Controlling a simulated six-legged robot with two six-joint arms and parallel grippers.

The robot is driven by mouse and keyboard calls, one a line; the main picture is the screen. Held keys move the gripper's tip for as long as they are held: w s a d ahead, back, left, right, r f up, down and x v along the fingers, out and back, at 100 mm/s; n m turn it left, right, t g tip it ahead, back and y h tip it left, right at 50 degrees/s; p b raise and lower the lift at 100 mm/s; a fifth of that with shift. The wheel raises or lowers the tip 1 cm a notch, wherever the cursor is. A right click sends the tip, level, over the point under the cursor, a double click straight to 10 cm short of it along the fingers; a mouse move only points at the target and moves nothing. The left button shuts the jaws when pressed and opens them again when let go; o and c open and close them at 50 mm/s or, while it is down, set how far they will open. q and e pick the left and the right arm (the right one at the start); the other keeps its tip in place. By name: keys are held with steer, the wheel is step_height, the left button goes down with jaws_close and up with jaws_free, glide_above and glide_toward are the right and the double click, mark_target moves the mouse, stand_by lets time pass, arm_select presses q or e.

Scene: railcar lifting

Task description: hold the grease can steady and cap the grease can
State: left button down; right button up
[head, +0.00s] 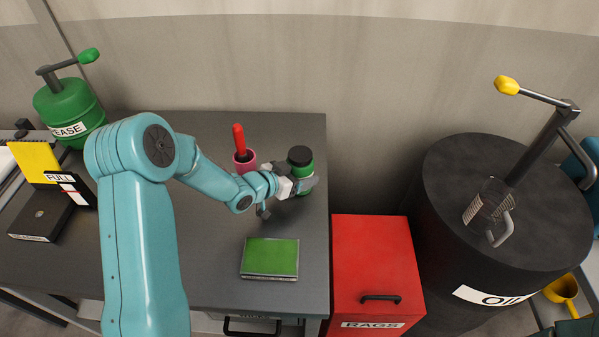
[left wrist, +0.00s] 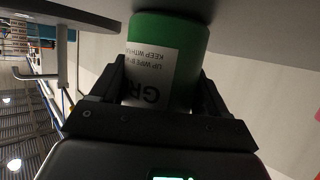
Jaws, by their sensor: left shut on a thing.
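The grease can (head: 305,171) is a small green cylinder standing upright near the right edge of the dark worktable. A black cap (head: 300,155) is on its top; I cannot tell how tightly it sits. My left gripper (head: 302,186) reaches in from the left and is shut on the can's side. In the left wrist view the green can (left wrist: 188,45) is between the two dark fingers, with its white label upside down. The cap is not clearly visible there. My right gripper is in neither view.
A pink cup (head: 246,163) with a red-handled tool stands left of the can. A green pad (head: 270,258) lies in front. A red RAGS bin (head: 375,265) and black oil drum (head: 450,235) stand right of the worktable (head: 215,285). A green GREASE pump (head: 68,108) is far left.

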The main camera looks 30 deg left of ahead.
arm_select(q)
steer(key=shift+s+r, duration=0.1)
steer(key=shift+f, duration=0.2)
jaws_free()
steer(key=shift+r, duration=0.3)
steer(key=shift+s+a, duration=0.2)
steer(key=shift+s, duration=0.1)
steer(key=b+v, duration=0.1)
steer(key=v, duration=1)
steer(key=shift+s, duration=0.2)
steer(key=shift+w, duration=0.1)
